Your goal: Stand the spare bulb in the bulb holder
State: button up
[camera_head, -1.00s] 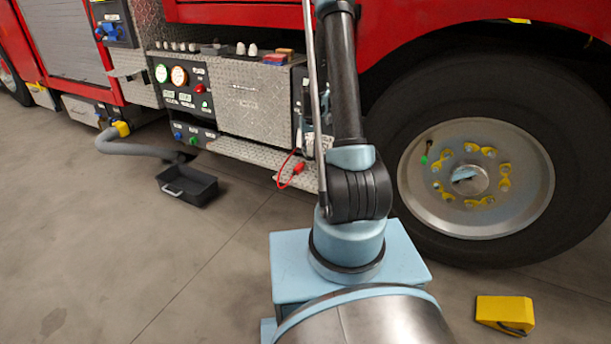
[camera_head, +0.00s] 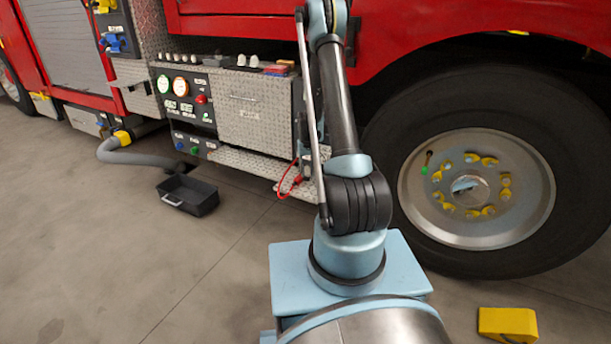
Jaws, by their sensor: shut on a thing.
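My gripper is not in view; my arm rises past the top edge of the picture. The spare bulb and the bulb holder cannot be told for sure. Two small whitish rounded pieces (camera_head: 247,61) stand on the top ledge of the pump panel, and they are too small to identify as bulbs. Several smaller pale pieces stand in a row (camera_head: 184,56) further left on the same ledge. Whatever my gripper holds is out of sight.
The pump panel (camera_head: 243,121) has gauges and a tread-plate step (camera_head: 241,163). A red cable (camera_head: 290,184) hangs by the step. A black tray (camera_head: 188,194) and a yellow chock (camera_head: 507,323) lie on the floor. The large wheel (camera_head: 476,188) stands right of my arm.

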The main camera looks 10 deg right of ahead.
jog(key=shift+f, duration=0.9)
jog(key=shift+f, duration=0.1)
jog(key=o, duration=1)
jog(key=shift+c, duration=0.2)
